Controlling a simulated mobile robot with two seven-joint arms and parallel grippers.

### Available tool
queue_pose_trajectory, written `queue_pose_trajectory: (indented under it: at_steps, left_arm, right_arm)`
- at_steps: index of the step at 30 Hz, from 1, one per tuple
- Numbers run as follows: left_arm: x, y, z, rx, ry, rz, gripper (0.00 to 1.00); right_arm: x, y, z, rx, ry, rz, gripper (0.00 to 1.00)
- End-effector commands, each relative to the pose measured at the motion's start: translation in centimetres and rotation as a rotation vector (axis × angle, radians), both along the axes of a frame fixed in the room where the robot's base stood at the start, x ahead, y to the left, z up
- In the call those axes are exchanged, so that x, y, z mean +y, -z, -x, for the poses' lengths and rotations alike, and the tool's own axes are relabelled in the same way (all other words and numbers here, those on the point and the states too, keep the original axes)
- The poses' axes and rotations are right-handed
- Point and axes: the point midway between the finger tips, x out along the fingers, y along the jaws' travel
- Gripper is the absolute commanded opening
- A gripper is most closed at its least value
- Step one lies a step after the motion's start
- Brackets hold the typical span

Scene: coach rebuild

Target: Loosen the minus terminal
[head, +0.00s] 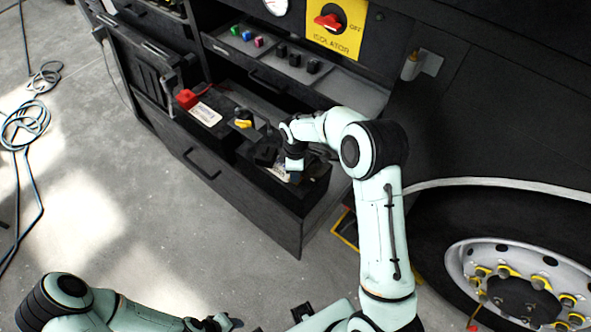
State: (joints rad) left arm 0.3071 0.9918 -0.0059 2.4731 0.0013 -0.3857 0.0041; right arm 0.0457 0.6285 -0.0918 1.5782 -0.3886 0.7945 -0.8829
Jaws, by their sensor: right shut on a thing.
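My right gripper (294,178) points down at the top of the right-hand battery (311,190) in the pulled-out tray. It is shut on what appears to be the minus terminal, but the hand hides the terminal and the fingertips. The left-hand battery (206,126) has a red terminal cap (187,98) and a white label. A yellow-and-black part (243,123) sits between the batteries' tops. My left gripper (222,323) is low at the bottom edge, far from the batteries; its jaws are too small to read.
Above the tray is a shelf (345,95) with small coloured and black blocks. A yellow isolator panel (338,25) with a red switch is behind. A wheel (515,285) stands at right. A hose (25,125) lies on the floor at left; the floor between is clear.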

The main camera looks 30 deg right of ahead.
Motion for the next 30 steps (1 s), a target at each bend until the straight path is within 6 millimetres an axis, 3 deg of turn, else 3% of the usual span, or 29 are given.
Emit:
queue_pose_trajectory:
  at_steps: [12, 28, 29, 30]
  left_arm:
    - [0.0, -0.42, -0.3, -0.003, 0.0, 0.0, 0.43]
    - [0.0, -0.44, -0.32, -0.003, 0.0, 0.0, 0.43]
    - [0.0, -0.44, -0.32, -0.003, 0.0, 0.0, 0.43]
    - [0.0, -0.44, -0.32, -0.003, 0.0, 0.0, 0.43]
  right_arm:
    - [-0.06, -0.07, -0.02, 0.0, -0.175, 0.001, 0.03]
    - [-0.07, -0.04, -0.03, -0.001, -0.197, 0.002, 0.03]
    - [-0.07, -0.04, -0.03, -0.001, -0.197, 0.002, 0.4]
    - [-0.06, -0.04, -0.02, 0.0, -0.197, 0.001, 0.53]
